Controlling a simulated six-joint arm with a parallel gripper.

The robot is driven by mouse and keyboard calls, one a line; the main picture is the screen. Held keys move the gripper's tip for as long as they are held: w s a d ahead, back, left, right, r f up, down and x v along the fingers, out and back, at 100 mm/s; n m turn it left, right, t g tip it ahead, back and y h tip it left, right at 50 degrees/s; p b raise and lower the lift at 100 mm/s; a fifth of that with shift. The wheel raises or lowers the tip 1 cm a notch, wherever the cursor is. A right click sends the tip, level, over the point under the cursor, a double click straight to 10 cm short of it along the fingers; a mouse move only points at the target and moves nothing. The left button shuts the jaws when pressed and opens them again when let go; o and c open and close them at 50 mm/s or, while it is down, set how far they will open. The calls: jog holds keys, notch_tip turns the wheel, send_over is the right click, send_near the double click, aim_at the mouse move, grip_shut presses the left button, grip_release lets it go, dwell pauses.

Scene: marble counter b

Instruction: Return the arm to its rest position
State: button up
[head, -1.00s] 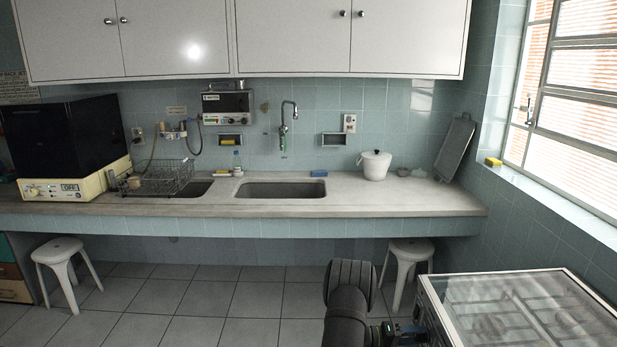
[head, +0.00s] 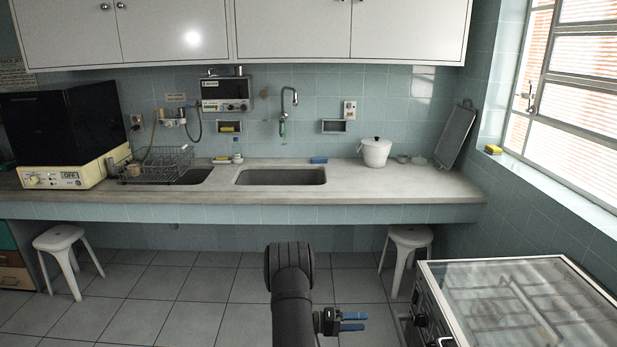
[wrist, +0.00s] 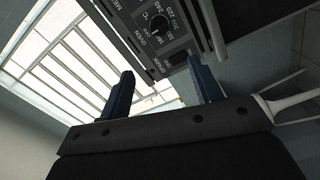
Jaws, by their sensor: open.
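My gripper (head: 352,321) is low in the head view, right of my dark arm link, with its blue fingers pointing right. It is over the floor, left of the stove. In the wrist view the two blue fingers (wrist: 156,92) stand apart with nothing between them. The stove's control panel with a dial (wrist: 160,25) shows beyond them, and the window (wrist: 75,55) is at the left.
The glass-topped stove (head: 432,268) stands at the right, close to my gripper. The counter (head: 350,192) runs along the back with a sink and a white pot (head: 375,153). White stools (head: 408,238) stand below it. The tiled floor (head: 180,290) at the left is clear.

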aim_at(414, 321)
jog(key=d, duration=1.8)
jog(key=n, duration=0.8)
jog(key=shift+a, duration=0.15)
jog(key=n, duration=0.5)
jog(key=shift+f, duration=0.1)
jog(key=shift+n, duration=2.3)
